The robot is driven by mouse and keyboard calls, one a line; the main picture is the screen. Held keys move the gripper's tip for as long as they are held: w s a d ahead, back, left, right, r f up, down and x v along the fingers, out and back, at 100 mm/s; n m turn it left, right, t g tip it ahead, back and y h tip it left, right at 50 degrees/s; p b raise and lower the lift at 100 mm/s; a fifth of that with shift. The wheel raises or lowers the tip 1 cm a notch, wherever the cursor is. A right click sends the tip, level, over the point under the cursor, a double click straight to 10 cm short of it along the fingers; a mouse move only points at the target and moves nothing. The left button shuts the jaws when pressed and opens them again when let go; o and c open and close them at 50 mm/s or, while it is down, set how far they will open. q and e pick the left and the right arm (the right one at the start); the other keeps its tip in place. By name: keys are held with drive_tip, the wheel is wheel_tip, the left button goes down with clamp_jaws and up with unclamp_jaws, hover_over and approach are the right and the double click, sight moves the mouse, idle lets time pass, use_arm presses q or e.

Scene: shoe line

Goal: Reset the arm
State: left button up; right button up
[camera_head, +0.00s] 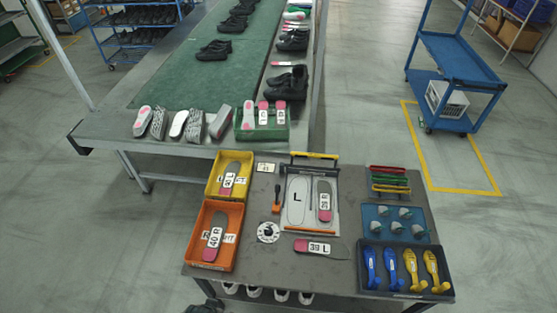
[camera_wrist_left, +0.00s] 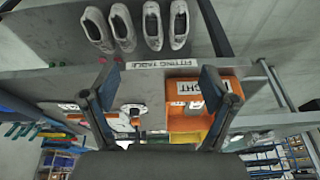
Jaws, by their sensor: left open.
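My left gripper (camera_wrist_left: 158,80) shows in the left wrist view with its two dark fingers spread apart and nothing between them. Behind the fingers is the front edge of the grey fitting table (camera_wrist_left: 150,84), with an orange tray (camera_wrist_left: 233,85) partly hidden by the right finger. In the head view neither gripper can be made out. The table (camera_head: 270,277) there holds the orange tray (camera_head: 229,266), a yellow tray (camera_head: 212,188) and a board (camera_head: 284,222) marked L. A loose insole (camera_head: 316,246) lies in front of the board. My right gripper is in neither view.
A black tray (camera_head: 404,293) with blue and yellow tools is at the table's right. A long bench (camera_head: 160,90) with shoes and insoles stands behind. A blue cart (camera_head: 455,60) is at the back right. Pale shoes (camera_wrist_left: 152,25) sit below the tabletop.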

use_arm(q)
drive_tip(key=s+f+g+b, duration=0.1)
drive_tip(key=s+f, duration=0.1)
drive_tip(key=f, duration=1.1)
drive_tip(key=s+f+b, duration=0.2)
drive_tip(key=f, duration=1.2)
drive_tip(key=s+a+f+g+b, duration=0.1)
drive_tip(key=s+a+f, duration=0.2)
drive_tip(key=s+f, duration=1.3)
drive_tip(key=shift+s+b, duration=0.15)
drive_tip(key=shift+b, duration=0.15)
